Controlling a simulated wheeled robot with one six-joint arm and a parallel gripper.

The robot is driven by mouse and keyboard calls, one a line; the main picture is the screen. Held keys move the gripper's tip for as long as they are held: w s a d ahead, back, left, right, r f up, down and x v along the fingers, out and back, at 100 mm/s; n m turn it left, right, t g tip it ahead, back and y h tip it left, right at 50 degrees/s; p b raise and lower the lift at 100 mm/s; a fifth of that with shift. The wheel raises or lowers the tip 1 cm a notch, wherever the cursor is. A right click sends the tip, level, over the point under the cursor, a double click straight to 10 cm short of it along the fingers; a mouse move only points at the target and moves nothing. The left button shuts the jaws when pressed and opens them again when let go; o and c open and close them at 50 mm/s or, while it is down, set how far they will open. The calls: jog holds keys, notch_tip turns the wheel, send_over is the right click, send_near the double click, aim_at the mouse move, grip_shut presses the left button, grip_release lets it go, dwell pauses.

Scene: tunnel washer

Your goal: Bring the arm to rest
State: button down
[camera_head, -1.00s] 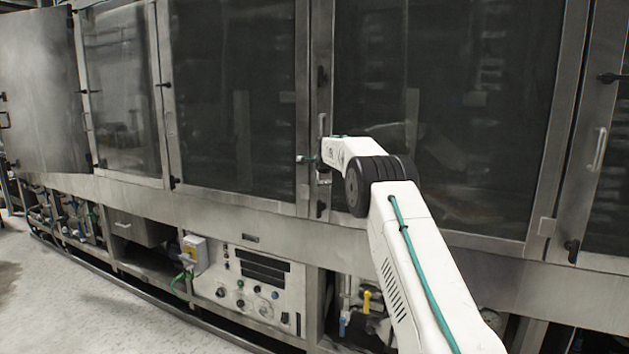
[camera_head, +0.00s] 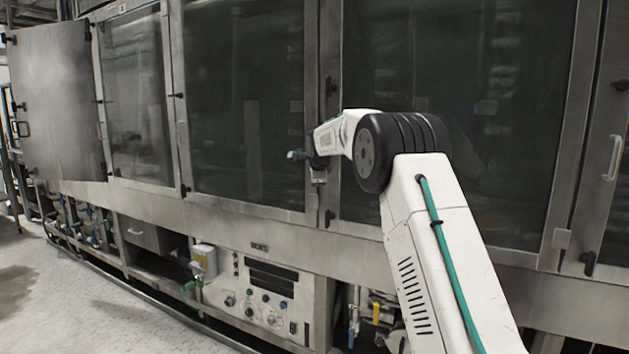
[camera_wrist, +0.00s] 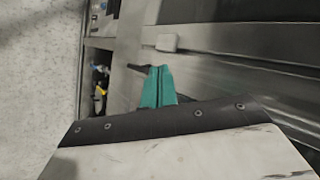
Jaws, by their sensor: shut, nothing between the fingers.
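My white arm reaches up from the bottom right in the head view, in front of the washer's glazed doors (camera_head: 250,120). Its black elbow joint is bent, and the forearm points away toward the door posts. In the wrist view my gripper (camera_wrist: 160,72) shows as two teal fingers pressed together, with nothing between them. The fingers are in front of the steel front of the washer. A dark door latch (camera_wrist: 139,67) appears just left of the fingertips; I cannot tell whether they touch. In the head view the fingers are mostly hidden behind the forearm.
A grey door (camera_head: 55,105) stands at the far left. Pipes and valves (camera_head: 375,312) show under the frame. Open floor (camera_head: 90,300) lies at the lower left.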

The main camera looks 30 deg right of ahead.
jog(key=shift+s+a+r, duration=0.25)
jog(key=shift+a+r, duration=0.05)
jog(key=s+a+f+n+g+y, duration=0.1)
jog(key=s+a+f+n+g, duration=0.1)
jog(key=s+a+f+n, duration=0.3)
jog(key=s+f+n+g, duration=0.2)
jog(key=s+f+n, duration=0.15)
jog(key=s, duration=0.35)
jog(key=s+a+n+g, duration=0.1)
jog(key=s+a+n, duration=0.3)
jog(key=s, duration=1.3)
jog(key=s+a+n+g+y, duration=0.1)
jog(key=s+a+n, duration=0.4)
jog(key=s, duration=1.2)
jog(key=s+a+n+g+y, duration=0.1)
jog(key=s+a+n, duration=0.3)
jog(key=s+a, duration=0.6)
jog(key=s, duration=0.7)
jog(key=shift+a+r+n, duration=0.25)
jog(key=shift+n, duration=0.1)
